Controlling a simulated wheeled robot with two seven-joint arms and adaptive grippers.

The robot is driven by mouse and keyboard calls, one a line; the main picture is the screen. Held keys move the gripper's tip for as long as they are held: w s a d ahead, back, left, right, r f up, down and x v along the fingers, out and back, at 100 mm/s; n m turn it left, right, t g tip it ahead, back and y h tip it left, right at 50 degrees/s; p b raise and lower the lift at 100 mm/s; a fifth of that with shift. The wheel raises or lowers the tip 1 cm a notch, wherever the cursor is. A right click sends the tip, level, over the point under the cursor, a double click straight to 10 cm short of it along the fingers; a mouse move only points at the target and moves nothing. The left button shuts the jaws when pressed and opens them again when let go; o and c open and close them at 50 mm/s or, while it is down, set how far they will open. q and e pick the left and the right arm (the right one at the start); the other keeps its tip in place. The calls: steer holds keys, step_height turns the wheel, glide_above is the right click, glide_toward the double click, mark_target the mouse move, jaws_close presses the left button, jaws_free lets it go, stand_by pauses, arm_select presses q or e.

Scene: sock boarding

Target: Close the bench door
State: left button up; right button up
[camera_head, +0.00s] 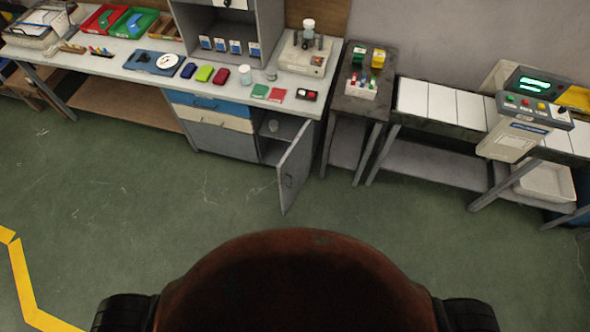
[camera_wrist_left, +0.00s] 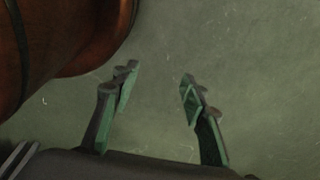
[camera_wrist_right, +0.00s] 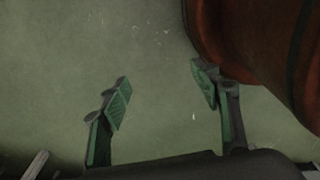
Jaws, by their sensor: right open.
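The bench door (camera_head: 294,168) is a grey panel at the right end of the workbench's cabinet, in the head view. It stands open, swung out over the floor. My right gripper (camera_wrist_right: 162,85) shows in the right wrist view, also open and empty above the floor. Neither gripper is in the head view, and both are away from the door.
The workbench (camera_head: 130,55) carries trays, coloured cases and a scale (camera_head: 305,55). A dark small table (camera_head: 355,105) stands right of the door, then a long bench with white panels (camera_head: 440,103) and a control box (camera_head: 535,110). The green floor (camera_head: 150,200) before the bench is clear.

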steer(key=shift+w+d+r, duration=0.25)
steer(key=shift+d+r, duration=0.2)
arm_select(q)
steer(key=shift+s+a+r, duration=0.1)
steer(key=shift+s+r, duration=0.2)
steer(key=shift+s, duration=0.35)
arm_select(e)
steer(key=shift+w, duration=0.3)
steer(key=shift+c, duration=0.6)
